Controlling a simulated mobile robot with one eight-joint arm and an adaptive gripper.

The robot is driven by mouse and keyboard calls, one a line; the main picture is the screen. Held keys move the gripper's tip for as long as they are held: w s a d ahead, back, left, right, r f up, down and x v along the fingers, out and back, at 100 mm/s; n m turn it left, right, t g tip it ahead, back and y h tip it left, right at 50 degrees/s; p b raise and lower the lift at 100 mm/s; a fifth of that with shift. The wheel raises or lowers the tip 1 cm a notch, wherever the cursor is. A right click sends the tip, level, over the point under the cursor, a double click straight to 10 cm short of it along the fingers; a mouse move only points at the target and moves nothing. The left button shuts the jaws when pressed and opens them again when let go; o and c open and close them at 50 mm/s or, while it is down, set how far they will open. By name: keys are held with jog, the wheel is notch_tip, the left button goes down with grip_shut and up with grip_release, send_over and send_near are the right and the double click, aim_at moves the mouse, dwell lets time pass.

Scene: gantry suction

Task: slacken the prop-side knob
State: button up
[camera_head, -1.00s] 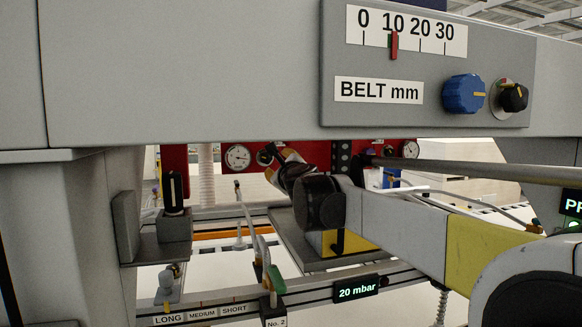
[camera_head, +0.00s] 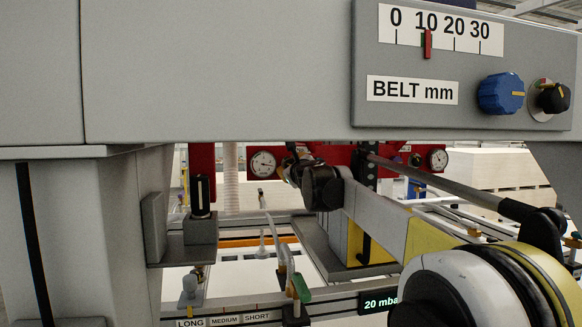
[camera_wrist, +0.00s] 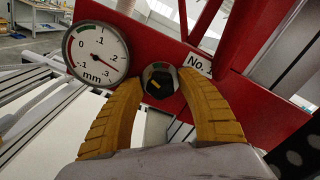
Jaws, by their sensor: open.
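In the head view my gripper (camera_head: 296,165) is at the red plate beside the left gauge (camera_head: 263,162) and hides the knob there. Another gauge (camera_head: 438,159) is on the right. No label naming the prop side is readable.
A grey beam (camera_head: 220,75) crosses above my arm, with a BELT mm panel (camera_head: 460,65), a blue knob (camera_head: 501,93) and a black knob (camera_head: 553,98). A grey rod (camera_head: 450,185) runs close above my arm. A 20 mbar display (camera_head: 379,302) is below.

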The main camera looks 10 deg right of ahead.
jog(key=c, duration=0.9)
jog(key=shift+r+n+p, duration=0.15)
jog(key=shift+n+p, duration=0.15)
jog(key=shift+p, duration=0.1)
jog(key=n+p, duration=0.2)
jog(key=shift+n, duration=0.3)
jog(key=shift+n+p, duration=1.05)
jog(key=shift+n, duration=0.85)
jog(key=o, duration=0.9)
jog(key=shift+f, duration=0.2)
